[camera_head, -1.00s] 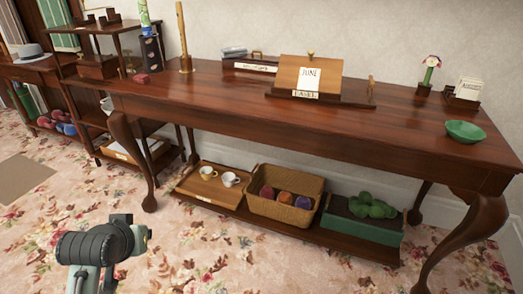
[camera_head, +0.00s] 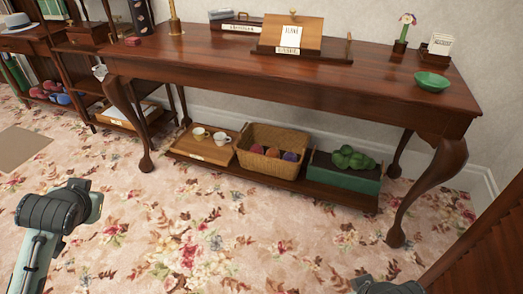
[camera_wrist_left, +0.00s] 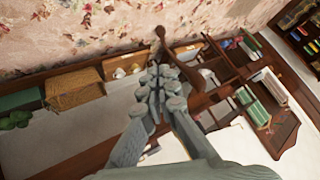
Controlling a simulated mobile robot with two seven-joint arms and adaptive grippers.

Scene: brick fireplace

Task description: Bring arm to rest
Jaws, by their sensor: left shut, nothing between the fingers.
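My left gripper (camera_wrist_left: 158,88) shows in the left wrist view with its fingers together and nothing between them. The wrist view looks past it at the carpet, the lower shelf and other furniture, tilted. In the head view only a dark joint and a pale green link of my left arm show at the lower left, over the carpet; the gripper itself is not seen there. My right gripper is in neither view.
A long wooden table (camera_head: 300,75) stands ahead, with an easel, a green bowl (camera_head: 432,81) and a flower figure on top. Its lower shelf holds a cup tray, a basket (camera_head: 283,137) and a green box (camera_head: 343,181). Brown wood (camera_head: 490,255) fills the right edge. The carpet (camera_head: 220,240) in front is clear.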

